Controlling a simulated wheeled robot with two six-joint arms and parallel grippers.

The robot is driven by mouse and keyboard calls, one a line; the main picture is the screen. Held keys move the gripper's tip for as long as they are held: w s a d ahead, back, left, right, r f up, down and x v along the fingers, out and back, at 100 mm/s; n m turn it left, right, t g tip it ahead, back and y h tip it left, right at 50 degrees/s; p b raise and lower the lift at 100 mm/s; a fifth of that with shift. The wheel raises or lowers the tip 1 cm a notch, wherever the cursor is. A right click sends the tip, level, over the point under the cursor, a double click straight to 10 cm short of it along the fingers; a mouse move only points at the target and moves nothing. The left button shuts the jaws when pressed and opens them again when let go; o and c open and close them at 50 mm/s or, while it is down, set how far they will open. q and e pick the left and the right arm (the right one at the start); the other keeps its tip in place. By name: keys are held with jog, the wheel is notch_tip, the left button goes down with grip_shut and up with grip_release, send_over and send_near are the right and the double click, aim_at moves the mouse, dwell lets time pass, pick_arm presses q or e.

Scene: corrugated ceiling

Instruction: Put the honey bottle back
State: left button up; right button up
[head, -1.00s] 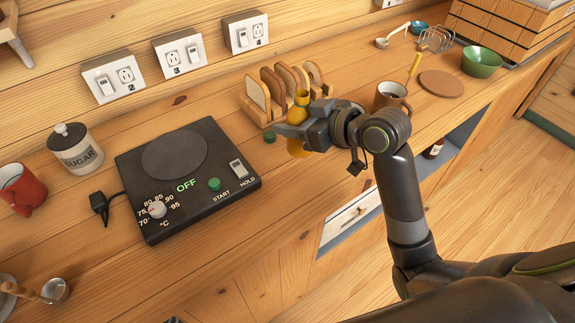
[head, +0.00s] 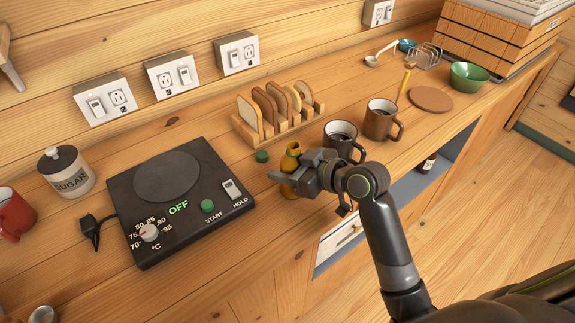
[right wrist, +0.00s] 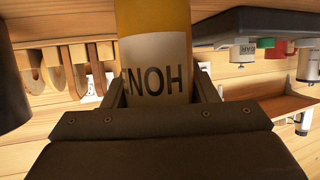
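The honey bottle (head: 291,158) is yellow, with a narrow neck, near the front of the counter in the head view. My right gripper (head: 288,180) is around its body and hides its lower part. In the right wrist view the bottle (right wrist: 155,45) stands between the two fingers, which lie against its sides, and its white label shows letters upside down. I cannot tell whether its base touches the counter. A small green cap (head: 262,156) lies on the counter just left of the bottle. My left gripper is not in view.
A toast rack (head: 279,122) with bread stands behind the bottle. A dark mug (head: 343,138) and a brown mug (head: 381,122) are to the right. A black hot plate (head: 170,195) reading OFF lies to the left. Below the counter's front edge is an open shelf (head: 435,178).

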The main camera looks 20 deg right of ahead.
jog(key=o, duration=0.3)
jog(key=shift+o, duration=0.2)
jog(key=shift+r, duration=0.25)
jog(key=shift+s+d, duration=0.3)
jog(key=v, duration=1.1)
jog(key=shift+s, duration=0.1)
